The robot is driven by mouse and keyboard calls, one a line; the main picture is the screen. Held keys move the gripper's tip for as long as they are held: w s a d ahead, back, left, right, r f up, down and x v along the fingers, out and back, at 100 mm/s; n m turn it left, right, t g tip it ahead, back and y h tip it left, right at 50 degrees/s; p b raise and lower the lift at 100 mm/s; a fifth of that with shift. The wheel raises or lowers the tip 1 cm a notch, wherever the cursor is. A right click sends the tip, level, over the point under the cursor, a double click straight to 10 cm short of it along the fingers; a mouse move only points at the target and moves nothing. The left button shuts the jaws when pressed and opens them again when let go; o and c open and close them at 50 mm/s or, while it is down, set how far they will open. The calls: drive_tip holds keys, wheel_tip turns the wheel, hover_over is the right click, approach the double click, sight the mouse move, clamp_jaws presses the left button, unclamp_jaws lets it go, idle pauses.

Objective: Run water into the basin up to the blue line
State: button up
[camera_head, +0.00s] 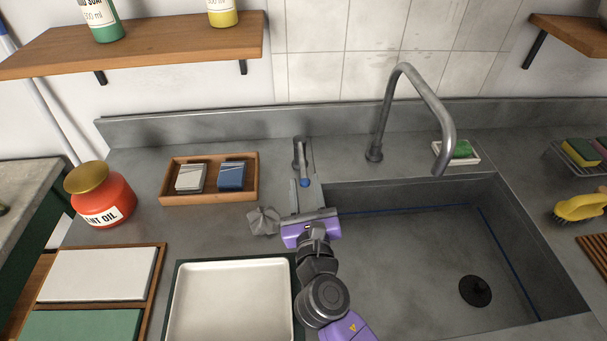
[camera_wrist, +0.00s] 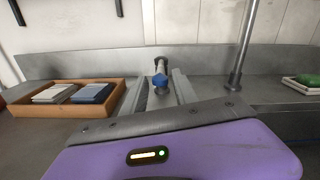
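The grey basin (camera_head: 420,255) is sunk in the counter at the right, with a blue line (camera_head: 510,250) around its inner walls. I see no water in it. A black round piece (camera_head: 475,290) lies on its floor; I cannot tell whether it is a plug or an open drain. A curved faucet (camera_head: 384,110) stands behind the basin, its spout over it. The tap lever (camera_head: 300,150) with a blue tip (camera_wrist: 159,79) stands left of the basin. My gripper (camera_head: 302,192) is open, its fingers on either side of the lever tip, with gaps showing in the wrist view (camera_wrist: 160,90).
A white tray (camera_head: 232,300) is in front. A soap dish (camera_head: 472,155) with a green block sits behind the basin.

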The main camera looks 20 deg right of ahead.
sight(304, 175)
drive_tip(key=shift+x, duration=1.65)
drive_tip(key=shift+s, duration=0.1)
clamp_jaws()
